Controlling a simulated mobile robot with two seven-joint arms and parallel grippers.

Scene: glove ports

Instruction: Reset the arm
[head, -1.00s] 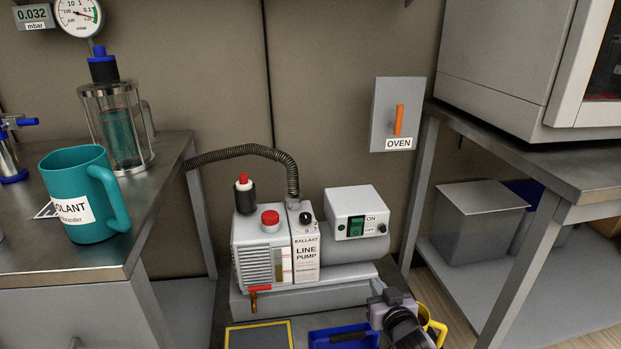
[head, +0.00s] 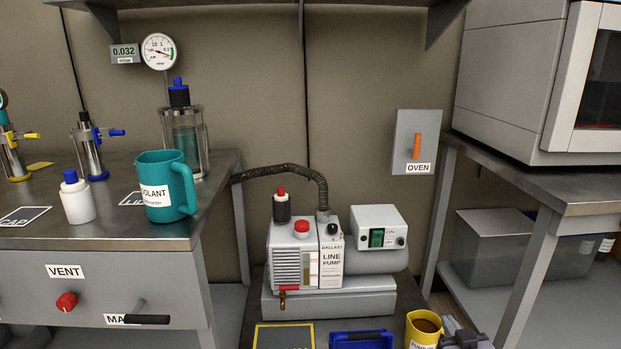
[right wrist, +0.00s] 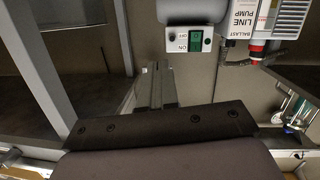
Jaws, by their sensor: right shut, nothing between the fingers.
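My right gripper (head: 452,326) shows at the bottom edge of the head view, just right of a yellow mug (head: 422,330) with brown contents. Only its end and part of the wrist are in the picture. In the right wrist view its fingers (right wrist: 156,88) are together with nothing between them. The line pump (head: 330,262) and its switch box (head: 378,226) stand beyond it in the head view. In the wrist view the switch box (right wrist: 189,41) appears upside down above the fingers. My left gripper is in neither view.
A metal bench (head: 120,232) at left bears a teal mug (head: 166,186), a white bottle (head: 76,198) and glassware. A blue tray (head: 362,340) lies before the pump. At right, a bench (head: 560,180) carries an oven (head: 515,85). An oven switch (head: 416,142) is on the wall.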

